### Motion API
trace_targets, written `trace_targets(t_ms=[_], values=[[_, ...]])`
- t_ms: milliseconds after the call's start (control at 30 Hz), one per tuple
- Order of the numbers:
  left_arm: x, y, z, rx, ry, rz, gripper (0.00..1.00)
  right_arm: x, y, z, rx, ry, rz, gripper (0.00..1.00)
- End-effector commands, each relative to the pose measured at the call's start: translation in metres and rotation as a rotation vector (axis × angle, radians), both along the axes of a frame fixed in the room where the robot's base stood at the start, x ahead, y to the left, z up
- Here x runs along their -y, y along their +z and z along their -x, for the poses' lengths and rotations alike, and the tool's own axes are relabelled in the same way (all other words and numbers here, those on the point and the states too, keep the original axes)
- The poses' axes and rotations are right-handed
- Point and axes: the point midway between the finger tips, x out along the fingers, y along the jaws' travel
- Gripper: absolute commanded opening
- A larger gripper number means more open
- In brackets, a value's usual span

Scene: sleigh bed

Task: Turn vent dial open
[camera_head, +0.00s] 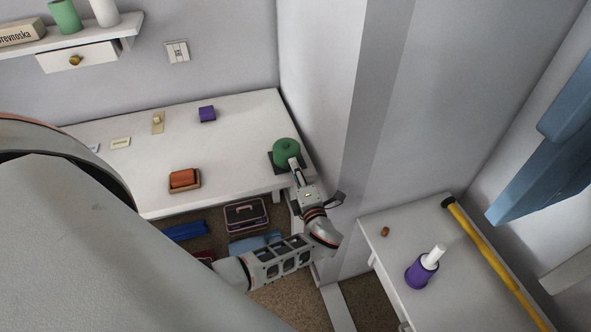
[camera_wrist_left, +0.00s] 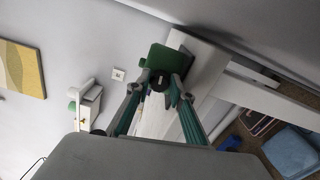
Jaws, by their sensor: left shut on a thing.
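The vent dial is a round green knob (camera_head: 286,148) on a dark square plate (camera_head: 275,163) at the right end of the white desk. My left gripper (camera_head: 294,163) reaches it from below in the head view and is shut on it. In the left wrist view the green dial (camera_wrist_left: 158,57) sits between the two fingertips of my left gripper (camera_wrist_left: 160,80), which cover part of it. The dial's marking or angle cannot be read. My right gripper is not in view.
The white desk (camera_head: 230,140) also bears a purple block (camera_head: 207,114), an orange-brown item (camera_head: 184,180) and small plates. A wall corner stands right beside the dial. At right, a white table (camera_head: 390,262) holds a purple holder (camera_head: 421,271) and a yellow pole (camera_head: 490,257).

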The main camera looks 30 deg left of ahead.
Motion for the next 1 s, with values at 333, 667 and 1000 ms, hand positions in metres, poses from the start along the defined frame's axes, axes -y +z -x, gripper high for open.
trace_targets(t_ms=[333, 667, 1000], values=[[0.0003, -0.002, 0.0007, -0.105, 0.0, -0.087, 0.01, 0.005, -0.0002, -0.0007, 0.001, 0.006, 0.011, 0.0], [0.0003, -0.0022, 0.0008, -0.124, 0.0, -0.103, 0.01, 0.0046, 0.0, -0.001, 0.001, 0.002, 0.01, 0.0], [0.0002, -0.0024, 0.0007, -0.124, 0.0, -0.102, 0.39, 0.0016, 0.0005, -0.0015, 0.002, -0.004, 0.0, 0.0]])
